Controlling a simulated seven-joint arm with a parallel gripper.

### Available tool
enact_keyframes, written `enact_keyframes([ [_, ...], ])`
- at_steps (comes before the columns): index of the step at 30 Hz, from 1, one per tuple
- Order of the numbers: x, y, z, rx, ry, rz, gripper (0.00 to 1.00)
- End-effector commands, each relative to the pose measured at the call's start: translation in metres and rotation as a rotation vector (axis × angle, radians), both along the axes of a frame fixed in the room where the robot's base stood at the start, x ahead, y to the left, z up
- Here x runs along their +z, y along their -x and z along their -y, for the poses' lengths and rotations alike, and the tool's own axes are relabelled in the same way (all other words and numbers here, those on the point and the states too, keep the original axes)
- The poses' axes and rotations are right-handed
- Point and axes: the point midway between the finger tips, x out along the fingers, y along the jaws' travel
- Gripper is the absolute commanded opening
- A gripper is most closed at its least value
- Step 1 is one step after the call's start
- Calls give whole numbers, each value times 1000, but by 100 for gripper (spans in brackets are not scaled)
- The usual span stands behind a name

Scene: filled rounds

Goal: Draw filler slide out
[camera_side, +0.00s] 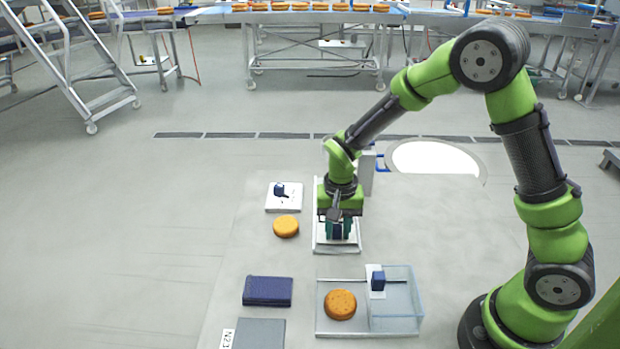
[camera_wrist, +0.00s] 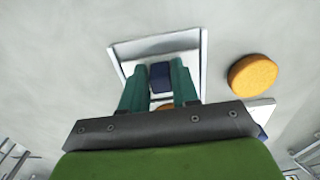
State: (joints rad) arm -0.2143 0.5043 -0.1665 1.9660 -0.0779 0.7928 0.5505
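My gripper (camera_side: 338,230) points down over a narrow pale metal slide tray (camera_side: 321,242) in the side view. In the wrist view its two teal fingers (camera_wrist: 158,85) stand on either side of a dark blue block (camera_wrist: 160,74) on the tray, whose pale raised rim (camera_wrist: 203,48) shows around them. The fingers are very close to the block; I cannot tell whether both press on it. A bit of an orange round (camera_wrist: 160,107) shows between the fingers, below the block. The hand hides much of the tray in the side view.
An orange round (camera_side: 286,226) and a white plate with a dark blue knob (camera_side: 283,195) lie left of the tray. In front are a metal tray (camera_side: 335,331) with another round (camera_side: 340,304), a clear bin (camera_side: 402,302), a navy block (camera_side: 268,290) and a grey box (camera_side: 258,334).

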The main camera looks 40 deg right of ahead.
Motion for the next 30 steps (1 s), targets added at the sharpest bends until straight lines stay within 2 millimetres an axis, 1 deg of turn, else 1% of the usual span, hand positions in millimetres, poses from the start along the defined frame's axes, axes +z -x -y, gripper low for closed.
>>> enact_keyframes([
  [1, 0, 2, -4, 4, -4, -6, 37],
  [3, 0, 2, -3, 4, -4, -5, 48],
  [4, 0, 2, -2, 4, -3, -4, 49],
  [12, 1, 0, -1, 3, -1, -1, 49],
  [14, 4, 0, -1, 4, -1, 1, 49],
  [16, 11, -1, -1, 4, 0, 4, 49],
  [20, 35, -1, -1, 4, -1, 6, 49],
  [30, 118, -1, -1, 3, -1, 6, 49],
])
